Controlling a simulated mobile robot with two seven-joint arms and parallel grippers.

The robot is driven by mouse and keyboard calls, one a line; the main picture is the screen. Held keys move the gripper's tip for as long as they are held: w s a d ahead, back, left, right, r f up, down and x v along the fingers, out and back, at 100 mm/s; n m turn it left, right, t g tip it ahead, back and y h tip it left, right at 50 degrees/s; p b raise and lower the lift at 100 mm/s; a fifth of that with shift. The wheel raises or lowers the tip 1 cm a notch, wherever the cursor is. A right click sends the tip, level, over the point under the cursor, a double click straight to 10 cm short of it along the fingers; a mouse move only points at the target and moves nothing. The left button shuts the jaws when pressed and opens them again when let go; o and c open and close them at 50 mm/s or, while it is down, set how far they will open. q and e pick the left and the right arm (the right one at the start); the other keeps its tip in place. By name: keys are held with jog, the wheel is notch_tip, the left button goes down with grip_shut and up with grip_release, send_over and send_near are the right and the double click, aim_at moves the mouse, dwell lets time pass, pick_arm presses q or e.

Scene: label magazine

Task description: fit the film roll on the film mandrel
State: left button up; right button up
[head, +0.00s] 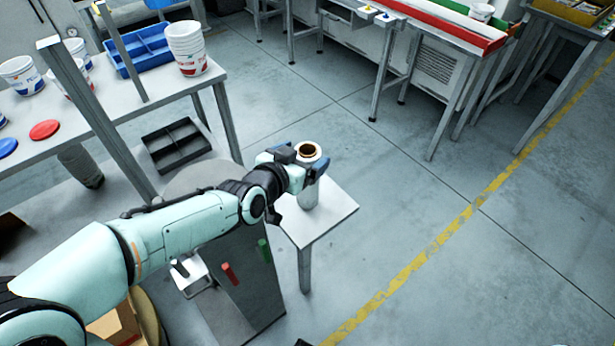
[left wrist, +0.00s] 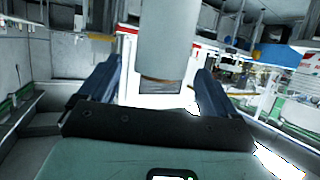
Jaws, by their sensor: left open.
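The film roll (head: 309,194) is a pale grey cylinder with a brown core showing at its top end. It stands upright on a small white side table. My left gripper (head: 308,160) is at the roll's upper end, with its blue fingers on either side. In the left wrist view the film roll (left wrist: 168,38) is between the two open fingers of the left gripper (left wrist: 155,88), with gaps showing beside it. I cannot pick out the film mandrel with certainty. My right gripper is not in view.
The small white table (head: 336,212) is otherwise clear. A grey cabinet (head: 244,285) with red and green handles stands beside it, under my left arm. A bench (head: 130,112) with tubs and a blue tray is at the left. Open floor lies to the right.

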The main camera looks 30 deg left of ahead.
aim_at(311, 149)
pick_arm(q)
jog(key=x, duration=0.4)
jog(key=shift+w+f, duration=0.15)
jog(key=shift+w, duration=0.2)
jog(key=c, duration=1.4)
grip_shut()
